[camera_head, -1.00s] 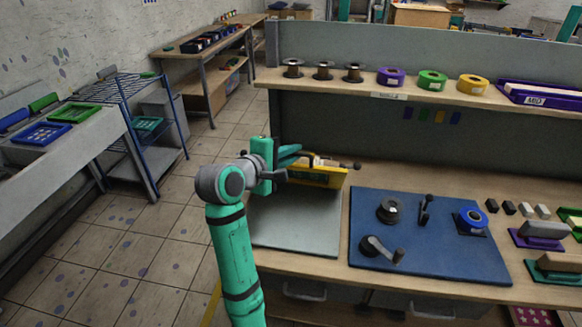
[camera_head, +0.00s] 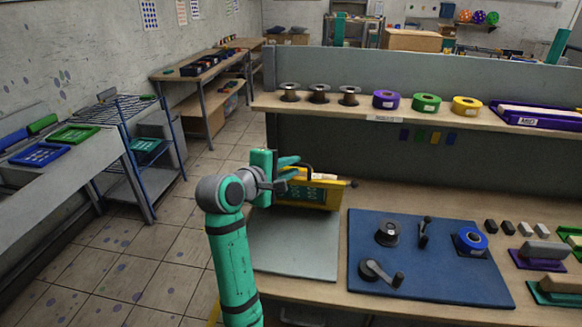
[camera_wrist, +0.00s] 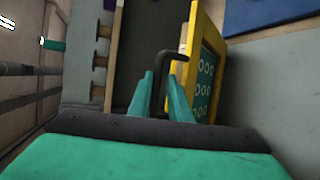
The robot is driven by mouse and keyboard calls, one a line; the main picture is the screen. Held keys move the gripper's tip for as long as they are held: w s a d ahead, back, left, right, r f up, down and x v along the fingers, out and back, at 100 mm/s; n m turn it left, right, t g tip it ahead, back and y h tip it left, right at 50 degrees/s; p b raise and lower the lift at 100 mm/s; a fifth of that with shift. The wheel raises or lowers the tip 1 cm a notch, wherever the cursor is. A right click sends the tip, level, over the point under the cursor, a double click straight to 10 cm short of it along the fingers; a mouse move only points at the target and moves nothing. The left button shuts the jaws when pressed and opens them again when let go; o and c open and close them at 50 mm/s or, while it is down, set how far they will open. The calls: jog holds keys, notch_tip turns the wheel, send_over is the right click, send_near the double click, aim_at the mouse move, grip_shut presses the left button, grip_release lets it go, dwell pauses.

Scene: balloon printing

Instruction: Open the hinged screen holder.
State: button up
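The hinged screen holder is a yellow frame (camera_head: 335,198) with a green printed screen (camera_head: 306,193). It stands steeply tilted up at the back of the grey base plate (camera_head: 294,242) in the head view. In the wrist view the yellow frame (camera_wrist: 194,40) is just right of my fingers, its patterned green screen (camera_wrist: 206,82) facing right. A dark bent handle (camera_wrist: 165,58) reaches from the frame in between my two green fingers. My gripper (camera_wrist: 161,78) is closed around this handle; in the head view my gripper (camera_head: 290,163) is at the frame's upper left edge.
A blue board (camera_head: 430,275) with a spool, a crank and a blue tape roll lies to the right. A shelf (camera_head: 365,109) with spools and tape rolls runs above the back of the table. The base plate is bare.

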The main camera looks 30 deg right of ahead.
jog(key=v, duration=1)
jog(key=shift+a, duration=0.35)
jog(key=shift+r, duration=0.1)
